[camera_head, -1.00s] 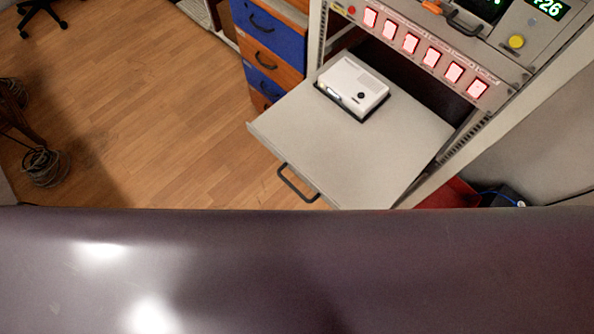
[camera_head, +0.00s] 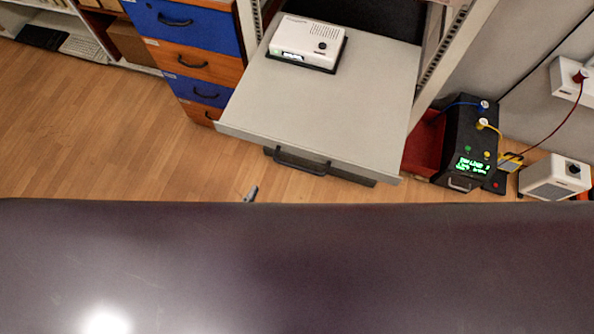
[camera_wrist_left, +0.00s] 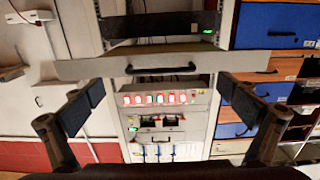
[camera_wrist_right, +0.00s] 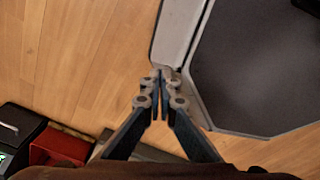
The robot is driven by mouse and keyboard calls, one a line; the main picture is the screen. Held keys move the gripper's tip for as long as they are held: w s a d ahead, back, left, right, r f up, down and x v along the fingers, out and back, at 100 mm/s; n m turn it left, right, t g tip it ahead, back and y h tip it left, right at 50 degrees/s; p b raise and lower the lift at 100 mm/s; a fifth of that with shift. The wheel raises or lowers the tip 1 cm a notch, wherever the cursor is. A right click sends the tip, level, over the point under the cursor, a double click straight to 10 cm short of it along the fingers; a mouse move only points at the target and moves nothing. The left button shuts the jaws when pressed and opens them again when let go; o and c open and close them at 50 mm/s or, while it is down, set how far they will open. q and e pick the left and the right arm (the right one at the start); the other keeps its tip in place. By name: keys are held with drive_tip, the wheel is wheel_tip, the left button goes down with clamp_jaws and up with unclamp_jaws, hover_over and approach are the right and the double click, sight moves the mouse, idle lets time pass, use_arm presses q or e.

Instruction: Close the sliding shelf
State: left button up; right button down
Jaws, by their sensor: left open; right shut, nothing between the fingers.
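The sliding shelf (camera_head: 330,105) is pulled out of the rack, a flat grey plate with a dark handle (camera_head: 300,162) on its front edge. A white box (camera_head: 307,42) sits on it near the rack. In the left wrist view the shelf's front edge (camera_wrist_left: 105,68) and its handle (camera_wrist_left: 160,69) lie ahead, between and beyond the fingers. My left gripper (camera_wrist_left: 158,98) is open and empty, apart from the handle. In the head view only a fingertip (camera_head: 251,193) shows, below and left of the handle. My right gripper (camera_wrist_right: 161,76) is shut and empty, over the floor.
Blue and orange drawers (camera_head: 190,50) stand left of the shelf. A black device (camera_head: 466,145) with cables and a white box (camera_head: 553,178) are on the right. Wooden floor (camera_head: 100,140) is clear at the left. My dark body covers the lower head view.

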sight(299, 166)
use_arm(q)
drive_tip(key=x, duration=0.5)
drive_tip(key=r+p+x, duration=0.1)
drive_tip(key=x, duration=0.1)
drive_tip(key=shift+w+d+r, duration=0.1)
drive_tip(key=shift+w, duration=0.4)
drive_tip(key=c, duration=1.4)
drive_tip(key=shift+w, duration=0.1)
use_arm(e)
drive_tip(key=shift+w+d+r, duration=0.2)
drive_tip(key=shift+d+r, duration=0.25)
drive_tip(key=shift+d, duration=0.05)
